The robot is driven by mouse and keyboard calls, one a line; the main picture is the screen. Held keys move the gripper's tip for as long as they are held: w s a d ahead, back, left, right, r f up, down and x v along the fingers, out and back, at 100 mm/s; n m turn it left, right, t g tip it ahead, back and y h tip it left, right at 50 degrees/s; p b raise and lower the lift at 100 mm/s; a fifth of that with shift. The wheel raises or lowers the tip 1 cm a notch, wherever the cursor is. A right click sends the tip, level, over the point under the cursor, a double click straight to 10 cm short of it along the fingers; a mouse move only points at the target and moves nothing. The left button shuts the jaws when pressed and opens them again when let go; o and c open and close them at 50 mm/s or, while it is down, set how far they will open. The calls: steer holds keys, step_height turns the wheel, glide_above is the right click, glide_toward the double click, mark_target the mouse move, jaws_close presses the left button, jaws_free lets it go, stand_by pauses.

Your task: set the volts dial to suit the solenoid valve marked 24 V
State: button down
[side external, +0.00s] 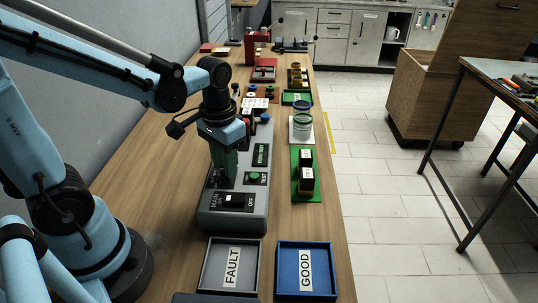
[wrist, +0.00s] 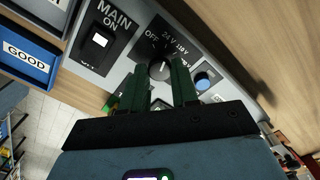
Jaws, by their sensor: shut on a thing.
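The volts dial (wrist: 160,69) is a dark round knob with a pale mark, on a black plate printed OFF, 24 V and 110 V; further print is partly hidden. I cannot tell for sure which setting the mark points at. My gripper (wrist: 159,72) has its green fingers either side of the dial, shut on it. In the side external view my gripper (side external: 222,178) reaches down onto the grey test panel (side external: 233,220) and hides the dial. Two black blocks with white labels (side external: 306,172) stand on a green tray (side external: 309,195); their print is too small to read.
The main switch (wrist: 100,40) and a blue button (wrist: 203,80) flank the dial. A grey FAULT tray (side external: 232,266) and a blue GOOD tray (side external: 305,270) lie at the near end.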

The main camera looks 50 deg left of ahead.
steer(key=c, duration=0.8)
jaws_free()
steer(key=shift+c, duration=0.2)
step_height(320, 180, up, 12)
steer(key=m+t, duration=0.1)
steer(key=t, duration=0.6)
glide_above(233, 180)
steer(key=shift+f, duration=2.9)
